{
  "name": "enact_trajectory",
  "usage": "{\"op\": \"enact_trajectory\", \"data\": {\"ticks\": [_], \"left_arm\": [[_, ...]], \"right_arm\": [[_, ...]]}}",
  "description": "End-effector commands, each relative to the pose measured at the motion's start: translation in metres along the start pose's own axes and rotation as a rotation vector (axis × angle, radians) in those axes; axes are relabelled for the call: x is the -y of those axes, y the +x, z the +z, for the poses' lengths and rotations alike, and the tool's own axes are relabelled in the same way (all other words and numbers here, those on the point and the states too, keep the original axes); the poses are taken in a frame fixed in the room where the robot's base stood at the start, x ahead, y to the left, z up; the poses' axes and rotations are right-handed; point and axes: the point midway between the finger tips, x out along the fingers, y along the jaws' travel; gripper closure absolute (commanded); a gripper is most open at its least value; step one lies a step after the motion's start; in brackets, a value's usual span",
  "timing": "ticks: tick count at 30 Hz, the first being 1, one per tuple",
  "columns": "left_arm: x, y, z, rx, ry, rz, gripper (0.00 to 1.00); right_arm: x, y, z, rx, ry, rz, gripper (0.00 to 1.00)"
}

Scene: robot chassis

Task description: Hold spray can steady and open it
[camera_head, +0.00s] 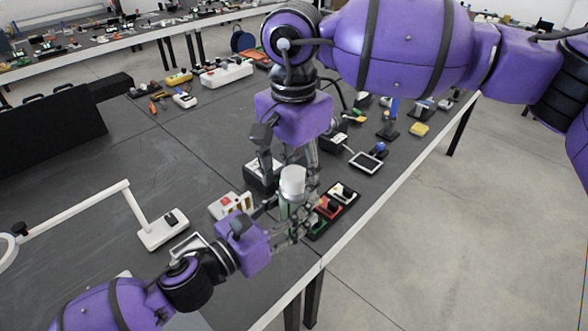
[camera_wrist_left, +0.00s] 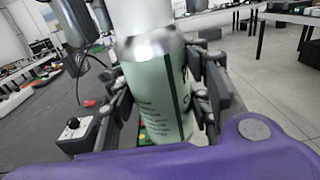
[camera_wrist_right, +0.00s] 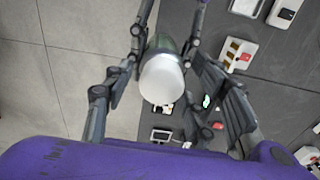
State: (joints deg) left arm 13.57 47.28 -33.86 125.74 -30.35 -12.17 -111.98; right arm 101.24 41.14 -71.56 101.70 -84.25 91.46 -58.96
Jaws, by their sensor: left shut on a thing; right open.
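The spray can (camera_head: 289,207) stands upright near the table's front edge, with a pale green body and a white cap (camera_head: 293,180) on top. In the left wrist view its green body (camera_wrist_left: 155,95) has dark print and a silver shoulder below the white cap (camera_wrist_left: 140,16). My left gripper (camera_head: 286,222) is shut around the can's body from the left. My right gripper (camera_head: 290,158) is above the can, pointing down. In the right wrist view the white cap (camera_wrist_right: 162,78) shows between the spread fingers of my right gripper (camera_wrist_right: 168,75), which is open. Whether a finger touches the cap cannot be told.
A black tray (camera_head: 346,208) with coloured items lies right of the can. A white box with red marks (camera_head: 230,204) is to its left, and a white lamp base (camera_head: 163,229) is farther left. The table edge is close by, and the left middle of the table is clear.

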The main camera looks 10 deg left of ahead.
Motion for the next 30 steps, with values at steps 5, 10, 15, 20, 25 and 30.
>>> {"op": "enact_trajectory", "data": {"ticks": [5,10,15,20,25,30], "left_arm": [[0.0001,0.0002,0.0011,0.002,0.001,-0.001,1.00],[0.0000,0.0002,0.0010,0.002,0.001,0.000,1.00],[0.0000,0.0001,0.0010,0.002,0.001,0.000,1.00],[0.0001,0.0001,0.0010,0.002,0.001,-0.001,1.00],[0.0001,0.0001,0.0010,0.002,0.001,-0.001,1.00],[0.0001,0.0001,0.0010,0.002,0.001,-0.001,1.00]], "right_arm": [[0.0000,-0.0003,0.0001,0.000,0.000,0.000,0.67],[-0.0001,-0.0004,0.0001,0.000,0.000,0.001,0.89],[-0.0001,-0.0003,0.0001,0.000,0.000,0.000,0.99],[-0.0001,-0.0003,0.0001,0.000,0.000,0.000,0.99],[0.0000,-0.0006,0.0001,0.000,0.000,0.000,0.99],[0.0000,-0.0041,0.0000,0.000,0.000,0.000,0.99]]}}
